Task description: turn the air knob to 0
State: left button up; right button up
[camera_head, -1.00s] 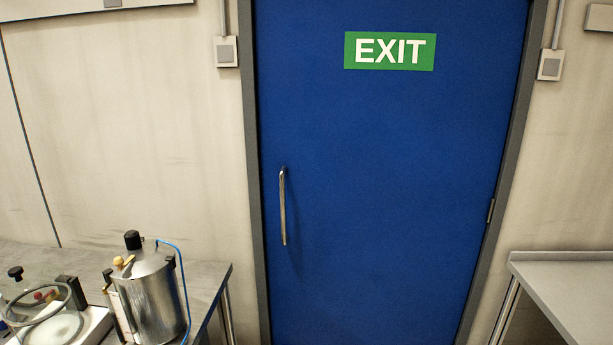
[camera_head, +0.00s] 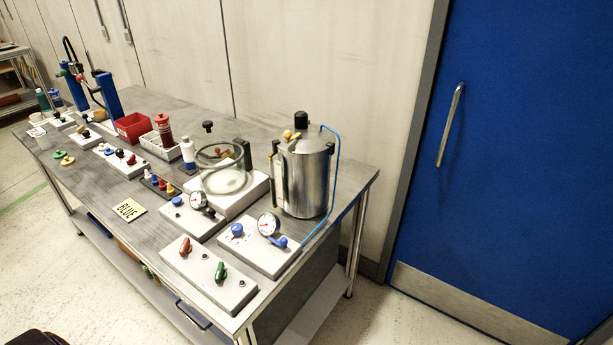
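A white panel (camera_head: 262,252) lies near the front right corner of the steel table. It carries a blue round knob (camera_head: 237,230), a dial gauge (camera_head: 268,224) and a blue lever (camera_head: 279,241). A blue hose runs from this panel up to a steel pot (camera_head: 305,180). A second panel (camera_head: 193,221) to its left carries a smaller blue knob (camera_head: 178,200), a gauge (camera_head: 198,200) and a dark lever. Labels and scale marks are too small to read, so I cannot tell which knob is the air knob or its setting. Neither gripper is in view.
A panel (camera_head: 208,272) with a red and a green handle lies at the table's front edge. A glass chamber (camera_head: 222,172) stands behind the gauges. A blue door (camera_head: 500,170) is at right; pale floor is in front.

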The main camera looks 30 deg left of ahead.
aim_at(236, 229)
jog(key=u, duration=1.15)
